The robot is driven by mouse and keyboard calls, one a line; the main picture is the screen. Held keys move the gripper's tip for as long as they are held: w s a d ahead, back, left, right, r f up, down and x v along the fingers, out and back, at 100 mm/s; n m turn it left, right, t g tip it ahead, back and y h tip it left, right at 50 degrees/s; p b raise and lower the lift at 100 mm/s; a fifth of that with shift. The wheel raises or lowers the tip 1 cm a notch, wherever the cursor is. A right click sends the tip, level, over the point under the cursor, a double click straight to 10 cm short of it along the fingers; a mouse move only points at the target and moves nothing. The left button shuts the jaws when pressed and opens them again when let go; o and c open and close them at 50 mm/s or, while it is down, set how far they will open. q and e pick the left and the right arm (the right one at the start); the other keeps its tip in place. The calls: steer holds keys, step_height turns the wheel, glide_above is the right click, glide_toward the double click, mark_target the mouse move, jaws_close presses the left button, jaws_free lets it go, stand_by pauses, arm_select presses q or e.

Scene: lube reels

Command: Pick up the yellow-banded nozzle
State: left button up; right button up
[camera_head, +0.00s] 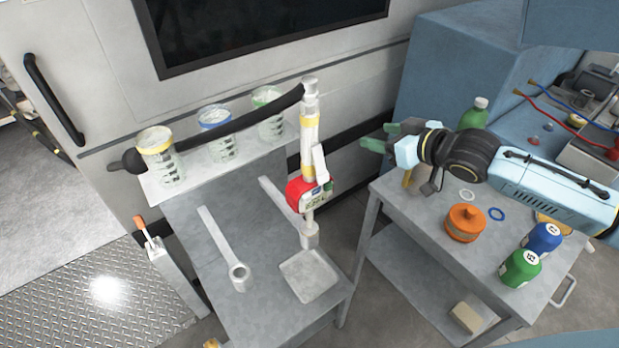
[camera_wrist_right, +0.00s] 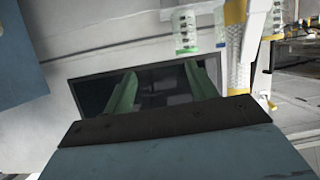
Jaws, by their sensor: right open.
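The yellow-banded nozzle (camera_head: 309,135) stands upright at the middle of the head view, with a pale shaft, a yellow band and a red metering body (camera_head: 305,193) below. A black hose joins it near its top. My right gripper (camera_head: 381,137) is open and empty, to the right of the nozzle and apart from it, with its green fingers pointing left. In the right wrist view, a pale column with a yellow band, which looks like the nozzle (camera_wrist_right: 237,50), stands right of the open fingers (camera_wrist_right: 162,88). My left gripper is not in view.
Jars with yellow (camera_head: 160,155), blue (camera_head: 216,125) and green (camera_head: 268,105) rims stand on a shelf behind the grey bench (camera_head: 207,257). The right-hand cart (camera_head: 420,225) holds an orange container (camera_head: 464,222) and blue (camera_head: 541,240) and green (camera_head: 520,268) bottles.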

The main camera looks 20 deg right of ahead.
step_height(320, 180, up, 6)
steer(key=s+a+n+y, duration=0.1)
steer(key=s+a, duration=0.1)
steer(key=s, duration=0.1)
steer(key=n+g+y+p, duration=0.1)
steer(key=y, duration=0.1)
glide_toward(316, 111)
steer(key=p+x, duration=0.1)
steer(key=x, duration=0.3)
steer(key=shift+w+a+f+p, duration=0.1)
steer(key=shift+w+p, duration=0.2)
steer(key=shift+w, duration=0.15)
steer(key=x, duration=0.3)
steer(key=shift+a+p, duration=0.3)
steer(key=shift+a, duration=0.05)
steer(key=shift+w+a+f, duration=0.15)
steer(key=shift+w+f, duration=0.1)
steer(key=shift+w, duration=0.1)
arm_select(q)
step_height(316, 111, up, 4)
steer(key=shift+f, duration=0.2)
arm_select(e)
jaws_close()
